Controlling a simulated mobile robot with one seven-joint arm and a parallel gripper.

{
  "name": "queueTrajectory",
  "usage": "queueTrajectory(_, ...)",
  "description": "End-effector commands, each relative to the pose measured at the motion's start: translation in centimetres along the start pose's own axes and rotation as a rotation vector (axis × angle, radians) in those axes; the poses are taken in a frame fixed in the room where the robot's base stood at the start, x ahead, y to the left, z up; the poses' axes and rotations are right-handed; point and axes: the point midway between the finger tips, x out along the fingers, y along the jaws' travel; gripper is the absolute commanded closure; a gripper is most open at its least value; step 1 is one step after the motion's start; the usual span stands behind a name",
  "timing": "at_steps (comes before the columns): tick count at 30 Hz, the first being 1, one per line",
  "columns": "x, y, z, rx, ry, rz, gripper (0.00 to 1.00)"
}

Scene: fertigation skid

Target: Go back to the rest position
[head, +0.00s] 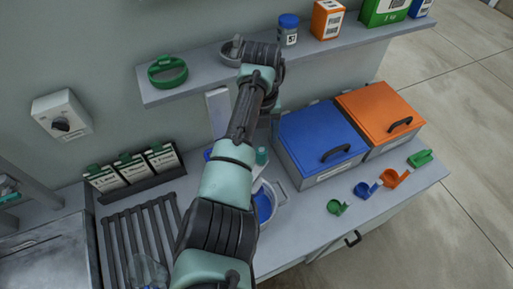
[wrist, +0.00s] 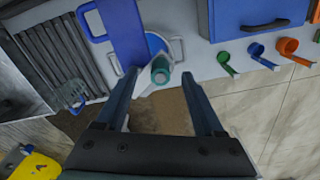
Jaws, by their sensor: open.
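My gripper (wrist: 161,76) shows in the wrist view with its two dark fingers spread apart and nothing held between them. Beyond the fingertips is a teal cylinder (wrist: 161,69) beside a white pot with side handles and blue inside (wrist: 176,46). In the head view my arm reaches up from the bottom to near the wall shelf (head: 200,77), and it hides the gripper's fingers. The pot (head: 265,204) is partly hidden by the arm there.
A blue-lidded bin (head: 315,135) and an orange-lidded bin (head: 380,108) stand right of the arm. Several coloured scoops (head: 365,189) lie in front. A green ring (head: 167,71) and a blue-capped jar (head: 288,30) are on the shelf. A slatted rack (head: 140,235) lies left.

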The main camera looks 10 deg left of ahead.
Motion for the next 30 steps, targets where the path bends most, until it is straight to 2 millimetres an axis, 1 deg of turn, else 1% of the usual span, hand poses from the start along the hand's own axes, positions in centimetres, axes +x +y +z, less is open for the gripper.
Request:
queueTrajectory(7,0.0,0.0,0.0,0.0,0.0,0.0,0.3)
queueTrajectory(8,0.0,-0.2,0.1,-0.007,-0.01,-0.004,0.3)
queueTrajectory(11,-0.6,-2.1,1.6,-0.096,-0.102,-0.046,0.3)
queueTrajectory(14,-2.5,-5.1,3.7,-0.257,-0.247,-0.142,0.3)
queueTrajectory(15,-3.6,-6.3,4.5,-0.336,-0.309,-0.2,0.3)
queueTrajectory(17,-5.7,-8.1,5.7,-0.457,-0.396,-0.3,0.3)
queueTrajectory(18,-7.2,-9.2,6.3,-0.539,-0.447,-0.376,0.3)
queueTrajectory(20,-9.7,-10.6,6.9,-0.659,-0.512,-0.499,0.3)
queueTrajectory(21,-11.5,-11.3,7.2,-0.738,-0.548,-0.589,0.3)
queueTrajectory(22,-12.8,-11.8,7.3,-0.796,-0.571,-0.659,0.3)
queueTrajectory(23,-14.3,-12.2,7.3,-0.852,-0.589,-0.734,0.3)
queueTrajectory(24,-16.3,-12.7,7.3,-0.925,-0.608,-0.836,0.3)
queueTrajectory(26,-19.3,-13.1,6.8,-1.028,-0.622,-0.999,0.3)
queueTrajectory(27,-21.4,-13.2,6.4,-1.093,-0.622,-1.112,0.3)
queueTrajectory(29,-24.5,-13.1,5.4,-1.178,-0.607,-1.288,0.3)
queueTrajectory(30,-26.5,-12.8,4.6,-1.228,-0.587,-1.41,0.3)
